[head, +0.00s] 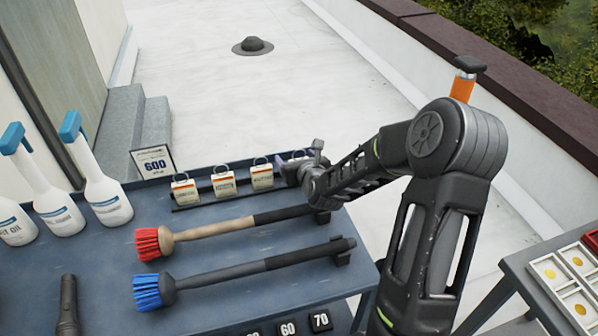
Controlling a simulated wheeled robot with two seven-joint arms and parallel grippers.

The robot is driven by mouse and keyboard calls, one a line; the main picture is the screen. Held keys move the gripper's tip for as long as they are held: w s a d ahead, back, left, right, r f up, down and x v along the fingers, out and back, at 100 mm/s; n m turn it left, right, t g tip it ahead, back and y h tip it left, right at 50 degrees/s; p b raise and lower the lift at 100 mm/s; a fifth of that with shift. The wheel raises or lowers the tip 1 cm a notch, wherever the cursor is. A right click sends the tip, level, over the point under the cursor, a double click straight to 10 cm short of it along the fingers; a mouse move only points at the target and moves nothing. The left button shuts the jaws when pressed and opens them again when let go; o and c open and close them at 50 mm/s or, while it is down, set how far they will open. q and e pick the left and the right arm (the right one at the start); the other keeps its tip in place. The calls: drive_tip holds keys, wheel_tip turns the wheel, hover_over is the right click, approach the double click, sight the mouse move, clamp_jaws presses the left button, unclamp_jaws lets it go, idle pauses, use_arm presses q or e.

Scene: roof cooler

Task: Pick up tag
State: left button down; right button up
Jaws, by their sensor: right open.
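Several small white tags with orange-and-dark print and wire loops stand in a row on a dark rail along the back of the blue table (215,262). They are the left tag (186,190), the second tag (224,185), the third tag (262,177) and a fourth at the right end, mostly hidden by my right gripper. My right gripper (308,158) is open at that right end, over or beside the fourth tag. I cannot tell if it touches the tag. My left gripper is out of view.
A red brush (148,243) and a blue brush (154,290) lie in front of the tags. White spray bottles (105,195) and a "600" sign (153,162) stand left. A dark flashlight (67,305) is at front left. A side table with a compartment tray (555,290) is right.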

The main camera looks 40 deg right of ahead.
drive_tip(key=shift+c, duration=0.3)
drive_tip(key=c, duration=1.4)
drive_tip(key=shift+r, duration=0.1)
wheel_tip(320, 180, up, 10)
idle(0.8)
